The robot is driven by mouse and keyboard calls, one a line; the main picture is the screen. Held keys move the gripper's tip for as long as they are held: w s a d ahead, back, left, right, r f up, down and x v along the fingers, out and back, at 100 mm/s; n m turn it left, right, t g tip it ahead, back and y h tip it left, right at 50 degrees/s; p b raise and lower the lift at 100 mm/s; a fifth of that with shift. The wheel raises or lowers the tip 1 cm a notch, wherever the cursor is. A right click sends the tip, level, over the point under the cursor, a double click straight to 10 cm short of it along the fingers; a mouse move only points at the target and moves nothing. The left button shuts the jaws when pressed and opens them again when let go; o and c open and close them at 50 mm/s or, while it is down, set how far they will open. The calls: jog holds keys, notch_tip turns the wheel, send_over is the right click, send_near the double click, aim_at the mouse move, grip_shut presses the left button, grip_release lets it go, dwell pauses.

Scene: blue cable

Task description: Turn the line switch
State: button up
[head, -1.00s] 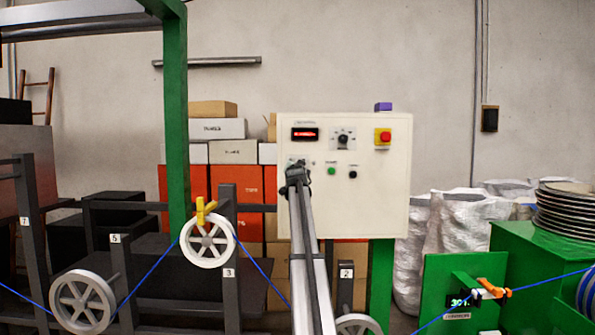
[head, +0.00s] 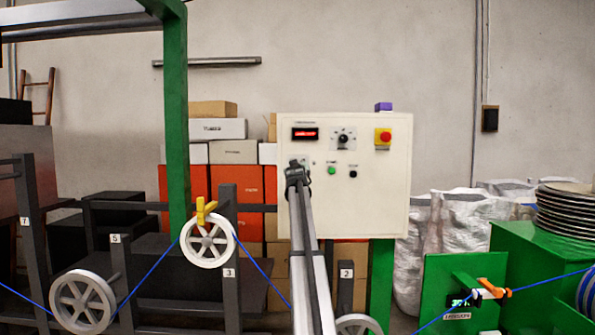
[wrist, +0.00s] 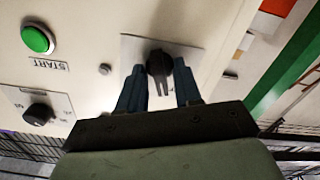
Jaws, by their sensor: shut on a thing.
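The line switch (wrist: 160,64) is a black knob on a pale square plate of the control panel, seen in the wrist view. My gripper (wrist: 159,70) has one blue-grey finger on each side of the knob and is shut on it. The knob's pointed part faces down in the wrist view, between the fingers.
The panel also carries a green START button (wrist: 38,39), a black knob (wrist: 38,113), a red stop button (head: 383,137) and a red display (head: 305,134). A green post (head: 177,120) and a yellow-handled wheel (head: 207,245) stand to the left.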

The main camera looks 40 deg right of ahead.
jog(key=shift+n, duration=0.8)
jog(key=o, duration=0.7)
jog(key=shift+c, duration=0.2)
jog(key=v, duration=1.4)
jog(key=shift+w, duration=0.1)
